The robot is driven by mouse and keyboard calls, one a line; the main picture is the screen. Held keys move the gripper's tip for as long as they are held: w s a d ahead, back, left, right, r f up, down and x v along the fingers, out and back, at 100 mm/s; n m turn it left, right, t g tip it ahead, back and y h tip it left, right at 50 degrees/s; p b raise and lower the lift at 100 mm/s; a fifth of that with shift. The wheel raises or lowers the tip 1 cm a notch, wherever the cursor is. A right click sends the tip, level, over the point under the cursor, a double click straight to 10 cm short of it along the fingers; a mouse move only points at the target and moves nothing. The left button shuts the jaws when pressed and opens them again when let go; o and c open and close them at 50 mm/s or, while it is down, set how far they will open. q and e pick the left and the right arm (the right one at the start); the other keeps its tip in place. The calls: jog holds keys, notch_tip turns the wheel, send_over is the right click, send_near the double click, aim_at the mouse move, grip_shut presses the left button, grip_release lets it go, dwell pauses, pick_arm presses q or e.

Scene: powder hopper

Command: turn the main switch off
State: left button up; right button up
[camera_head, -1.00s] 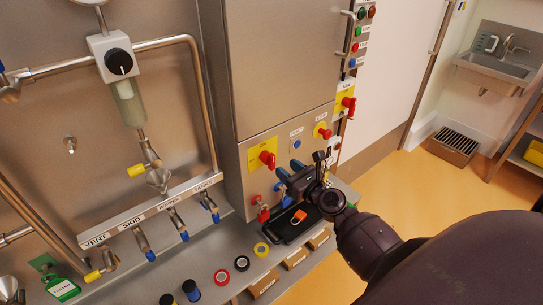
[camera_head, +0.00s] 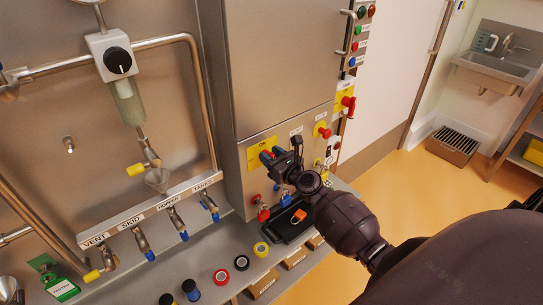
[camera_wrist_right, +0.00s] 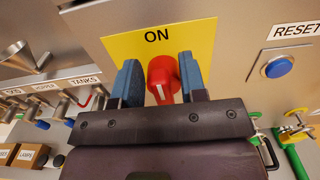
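The switch at my right gripper has a red rotary handle on a yellow plate (camera_head: 258,142). In the right wrist view the red handle (camera_wrist_right: 161,72) sits below the word ON, and a white line shows on its lower part. My right gripper (camera_head: 271,154) is open at the plate. In the right wrist view its two blue fingers (camera_wrist_right: 160,82) stand on either side of the handle, with a gap on the left and the right finger close to it. In the head view the gripper hides most of the handle. My left gripper is not in view.
A blue RESET button (camera_wrist_right: 279,67) is right of the plate. Below are a black tray (camera_head: 287,228) with an orange padlock (camera_head: 299,215), and several valves on the left.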

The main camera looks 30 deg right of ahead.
jog(key=c, duration=0.3)
